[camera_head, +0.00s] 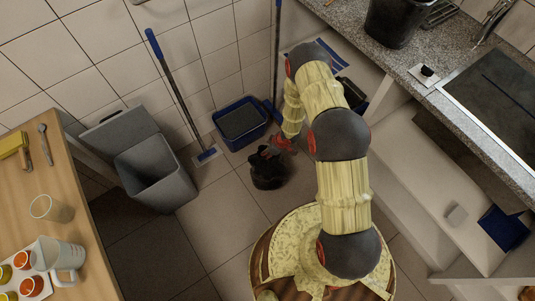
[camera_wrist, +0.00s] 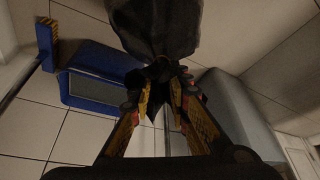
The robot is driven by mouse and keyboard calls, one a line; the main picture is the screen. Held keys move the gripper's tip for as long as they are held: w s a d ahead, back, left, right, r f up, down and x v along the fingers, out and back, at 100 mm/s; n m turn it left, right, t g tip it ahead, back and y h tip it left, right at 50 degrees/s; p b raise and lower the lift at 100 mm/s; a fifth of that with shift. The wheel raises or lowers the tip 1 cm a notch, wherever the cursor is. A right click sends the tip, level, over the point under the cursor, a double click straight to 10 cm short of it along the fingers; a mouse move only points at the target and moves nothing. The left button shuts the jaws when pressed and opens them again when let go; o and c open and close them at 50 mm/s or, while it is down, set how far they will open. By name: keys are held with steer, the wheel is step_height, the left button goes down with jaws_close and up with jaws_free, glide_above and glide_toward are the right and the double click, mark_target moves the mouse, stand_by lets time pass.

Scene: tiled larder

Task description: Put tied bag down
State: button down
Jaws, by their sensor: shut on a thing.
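The tied bag (camera_head: 268,172) is black and hangs from my gripper (camera_head: 272,150) in the head view. It appears close to the tiled floor, but I cannot tell whether it touches. In the wrist view the dark bag (camera_wrist: 158,28) fills the top middle. Its gathered neck lies between the two yellow-and-black fingers of my gripper (camera_wrist: 160,88), which are shut on it. The lower part of the bag runs out of the wrist view.
An open grey bin (camera_head: 158,178) stands left of the bag. A blue tray (camera_head: 241,122) sits behind it, with a blue-handled mop (camera_head: 178,92) against the wall. A wooden table (camera_head: 62,190) is at left, a stone counter (camera_head: 440,105) at right. Floor in front is clear.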

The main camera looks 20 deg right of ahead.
steer(key=w+f, duration=0.1)
steer(key=f, duration=0.1)
steer(key=w+d+f+b, duration=0.1)
steer(key=w, duration=0.1)
steer(key=w+f+b, duration=0.1)
steer(key=f, duration=0.1)
steer(key=shift+w+d+f, duration=0.3)
steer(key=shift+f, duration=0.05)
steer(key=shift+f+b, duration=0.95)
steer(key=shift+f, duration=0.65)
steer(key=shift+r, duration=0.1)
steer(key=c, duration=1.7)
jaws_free()
steer(key=shift+f, duration=0.2)
